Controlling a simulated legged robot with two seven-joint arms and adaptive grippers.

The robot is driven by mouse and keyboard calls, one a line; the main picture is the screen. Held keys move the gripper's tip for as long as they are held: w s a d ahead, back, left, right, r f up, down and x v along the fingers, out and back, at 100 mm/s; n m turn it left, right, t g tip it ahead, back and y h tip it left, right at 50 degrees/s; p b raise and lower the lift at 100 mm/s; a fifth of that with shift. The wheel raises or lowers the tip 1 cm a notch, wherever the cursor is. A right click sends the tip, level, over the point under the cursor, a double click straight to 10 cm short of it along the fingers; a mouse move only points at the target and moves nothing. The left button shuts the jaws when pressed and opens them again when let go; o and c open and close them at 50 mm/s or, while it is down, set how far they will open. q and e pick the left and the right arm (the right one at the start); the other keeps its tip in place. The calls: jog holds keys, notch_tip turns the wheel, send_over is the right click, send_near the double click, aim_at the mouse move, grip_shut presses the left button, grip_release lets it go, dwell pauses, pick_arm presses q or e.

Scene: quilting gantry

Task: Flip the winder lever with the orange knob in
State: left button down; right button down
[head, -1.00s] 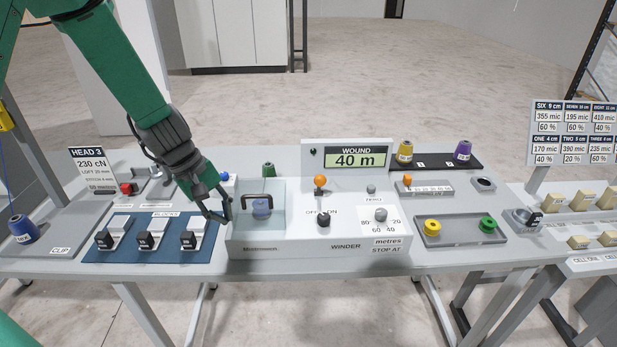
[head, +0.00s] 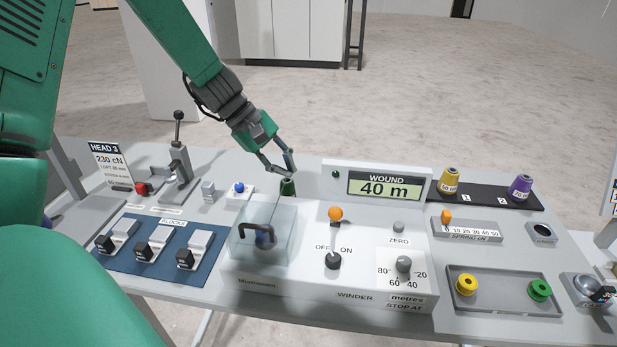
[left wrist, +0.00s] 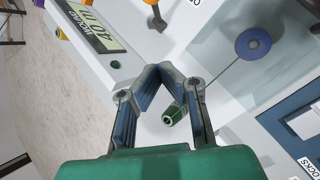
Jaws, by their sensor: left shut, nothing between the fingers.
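The winder lever's orange knob (head: 335,214) stands up on a short stalk on the white winder box (head: 300,287), in front of the display. It also shows at the top edge of the left wrist view (left wrist: 152,2). My left gripper (head: 290,170) is shut and empty. It is above the back of the winder, left of the display and behind and left of the orange knob, apart from it. In the left wrist view the fingertips (left wrist: 161,70) meet above the box's back edge. A small green spool (head: 287,187) is just below the fingers. My right gripper is out of view.
The display (head: 383,186) reads 40 m. A tall lever (head: 178,150) stands at left.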

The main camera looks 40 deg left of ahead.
aim_at(335, 217)
pick_arm(q)
jog(key=x, duration=0.3)
jog(key=d+x, duration=0.1)
jog(key=x, duration=0.6)
jog(key=shift+s+d+r, duration=0.25)
jog(key=shift+d+r, duration=0.1)
jog(key=shift+r, duration=0.05)
jog(key=shift+s+d+f, duration=0.1)
jog(key=shift+d+f, duration=0.05)
jog(key=shift+d, duration=0.25)
jog(key=shift+s+d+f, duration=0.1)
jog(key=shift+d, duration=0.3)
jog(key=shift+w+d, duration=0.1)
jog(key=shift+d, duration=0.15)
jog(key=shift+s+d+f+b, duration=0.35)
jog(key=shift+s+d+b, duration=0.05)
jog(key=shift+d, duration=0.15)
jog(key=shift+a, duration=0.2)
jog(key=shift+w+d, duration=0.1)
